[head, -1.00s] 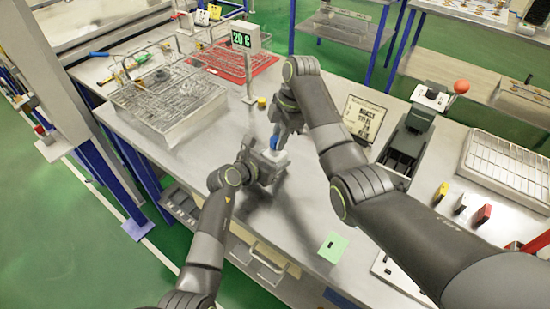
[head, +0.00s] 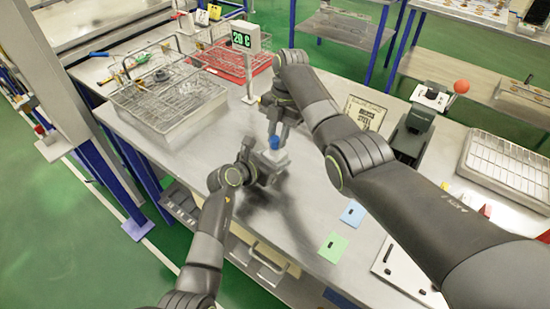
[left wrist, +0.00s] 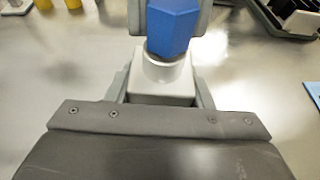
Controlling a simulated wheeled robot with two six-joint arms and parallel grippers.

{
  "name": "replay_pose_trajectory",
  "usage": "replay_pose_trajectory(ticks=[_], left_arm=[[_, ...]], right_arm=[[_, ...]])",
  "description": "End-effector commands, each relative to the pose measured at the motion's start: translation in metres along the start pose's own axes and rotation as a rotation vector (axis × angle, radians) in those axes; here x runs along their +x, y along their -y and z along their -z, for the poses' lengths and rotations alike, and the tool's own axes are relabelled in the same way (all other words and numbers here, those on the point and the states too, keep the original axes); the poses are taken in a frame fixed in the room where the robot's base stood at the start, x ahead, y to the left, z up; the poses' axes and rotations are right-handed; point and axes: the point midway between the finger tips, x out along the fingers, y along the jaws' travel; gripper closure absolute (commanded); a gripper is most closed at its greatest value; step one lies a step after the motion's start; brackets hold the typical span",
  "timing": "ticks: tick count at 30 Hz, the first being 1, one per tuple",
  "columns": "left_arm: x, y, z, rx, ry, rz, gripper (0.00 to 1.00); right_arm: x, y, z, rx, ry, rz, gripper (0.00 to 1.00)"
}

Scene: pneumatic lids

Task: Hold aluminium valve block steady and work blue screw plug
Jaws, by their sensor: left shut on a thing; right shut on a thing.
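The aluminium valve block (head: 274,157) is a pale grey block with a round collar on top. It is upright above the bench, and it also shows in the left wrist view (left wrist: 160,88). My left gripper (head: 268,162) is shut on it, one finger on each side. The blue screw plug (head: 275,143) stands upright at the collar; in the left wrist view its faceted blue body (left wrist: 172,28) meets the collar. My right gripper (head: 276,136) comes from above and is shut on the plug. Any thread inside the collar is hidden.
A wire basket (head: 165,110) stands at the left, a red tray (head: 232,58) behind it. A sign (head: 365,113), a dark device (head: 412,132) and a white rack (head: 508,165) stand right. Green (head: 333,246) and blue (head: 352,213) cards lie in front. Bench between is clear.

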Motion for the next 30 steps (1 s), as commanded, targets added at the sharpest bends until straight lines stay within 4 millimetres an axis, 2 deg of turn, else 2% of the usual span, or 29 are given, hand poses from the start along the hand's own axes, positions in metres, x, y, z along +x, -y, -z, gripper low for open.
replay_pose_trajectory(ticks=[9, 15, 22, 23, 28, 30], left_arm=[[0.0003, 0.0007, 0.0003, -0.001, -0.001, 0.002, 0.90], [0.0003, 0.0007, 0.0004, -0.001, -0.001, 0.002, 0.90], [0.0003, 0.0007, 0.0003, -0.001, -0.001, 0.002, 0.90], [0.0003, 0.0007, 0.0003, -0.001, -0.001, 0.002, 0.90], [0.0003, 0.0006, 0.0003, -0.001, -0.001, 0.002, 0.90], [0.0003, 0.0006, 0.0003, -0.001, -0.001, 0.002, 0.90]], right_arm=[[-0.0004, -0.0046, 0.0025, -0.317, -0.002, 0.083, 1.00], [-0.0001, -0.0055, 0.0025, -0.393, -0.002, 0.101, 1.00], [0.0003, -0.0055, 0.0024, -0.398, -0.002, 0.101, 1.00], [0.0003, -0.0055, 0.0024, -0.398, -0.002, 0.101, 0.76], [0.0001, -0.0053, 0.0019, -0.396, -0.001, 0.101, 0.54], [0.0001, -0.0051, 0.0017, -0.396, -0.001, 0.101, 0.52]])
